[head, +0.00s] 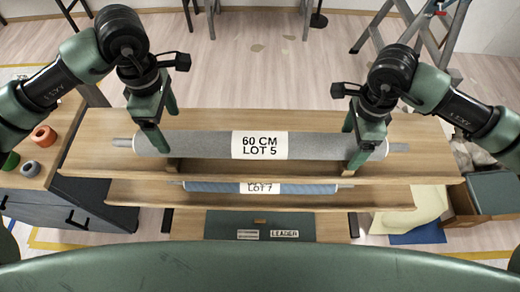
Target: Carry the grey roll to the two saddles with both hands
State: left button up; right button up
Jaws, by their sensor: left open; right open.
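The grey roll (210,144), with a white label reading "60 CM LOT 5", lies level across the upper wooden shelf. A thin metal core sticks out at each end. My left gripper (168,132) is open at the roll's left part, with one finger in front and one behind. My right gripper (354,147) is open at the roll's right part in the same way. I cannot tell whether the fingers touch the roll. Small wooden blocks (174,165) show at the roll's front edge near each gripper; I cannot tell whether these are the saddles.
A blue roll (310,188) labelled "LOT 7" lies on the lower shelf (390,197). A dark panel with a "LEADER" label (284,233) is below. Tape rings (43,136) sit on a side bench at left. A stepladder (440,35) stands at back right.

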notch_tip(320, 180, up, 7)
jog(key=shift+w+d+f, duration=0.15)
jog(key=shift+f, duration=0.05)
dwell(0.4)
